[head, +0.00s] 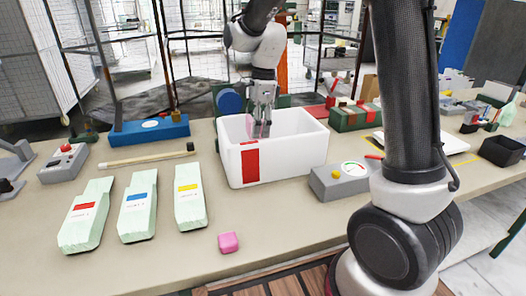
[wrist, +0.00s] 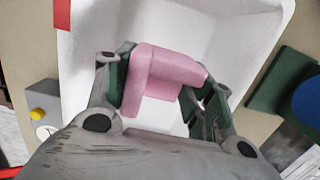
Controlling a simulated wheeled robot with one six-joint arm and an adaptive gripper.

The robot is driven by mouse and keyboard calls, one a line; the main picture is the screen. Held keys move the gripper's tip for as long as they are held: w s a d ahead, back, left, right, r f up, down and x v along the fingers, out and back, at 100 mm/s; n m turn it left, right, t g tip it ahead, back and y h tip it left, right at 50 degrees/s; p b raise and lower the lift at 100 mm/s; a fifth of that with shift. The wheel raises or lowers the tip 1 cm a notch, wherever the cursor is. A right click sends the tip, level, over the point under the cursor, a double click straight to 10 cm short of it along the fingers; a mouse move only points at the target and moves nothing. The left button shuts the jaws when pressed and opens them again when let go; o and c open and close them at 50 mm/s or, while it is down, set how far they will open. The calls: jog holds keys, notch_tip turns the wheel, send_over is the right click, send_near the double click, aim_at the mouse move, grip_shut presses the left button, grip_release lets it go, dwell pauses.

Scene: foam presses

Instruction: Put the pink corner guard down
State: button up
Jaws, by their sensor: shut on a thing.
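The pink corner guard (wrist: 158,72) is an L-shaped foam piece held between the fingers of my gripper (wrist: 160,95) in the wrist view. In the head view my gripper (head: 262,128) points down into a white bin (head: 285,153) with a red patch on its front. A little of the pink guard (head: 250,126) shows beside the fingers there. The guard is over the bin's inside. I cannot tell whether it touches the bin's floor. In the wrist view the white bin (wrist: 225,30) lies behind the guard.
A small pink block (head: 228,242) lies at the table's front. Three pale green pieces with red, blue and yellow labels (head: 137,212) lie at the left. A grey gauge box (head: 340,182) stands right of the bin. A blue block (head: 150,130) sits behind a rod (head: 147,158).

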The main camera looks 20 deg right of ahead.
notch_tip(320, 180, down, 9)
jog(key=shift+r, duration=0.1)
dwell(0.3)
jog(key=o, duration=0.9)
jog(key=shift+c, duration=0.2)
jog(key=r, duration=0.4)
jog(key=d+r, duration=0.1)
jog(key=r, duration=0.7)
jog(key=shift+s+d, duration=0.1)
jog(key=shift+d, duration=0.2)
jog(key=s+d+r+n+t, duration=0.1)
jog(key=s+d+r+n, duration=0.1)
jog(key=s+d+n, duration=0.2)
jog(key=s+d+r+n+t+h, duration=0.1)
jog(key=s+d+n, duration=0.4)
jog(key=s, duration=0.8)
jog(key=s+d+r+n+t, duration=0.2)
jog(key=s+d+n, duration=0.3)
jog(key=s+n, duration=0.4)
jog(key=shift+d+r, duration=0.2)
jog(key=shift+r, duration=0.6)
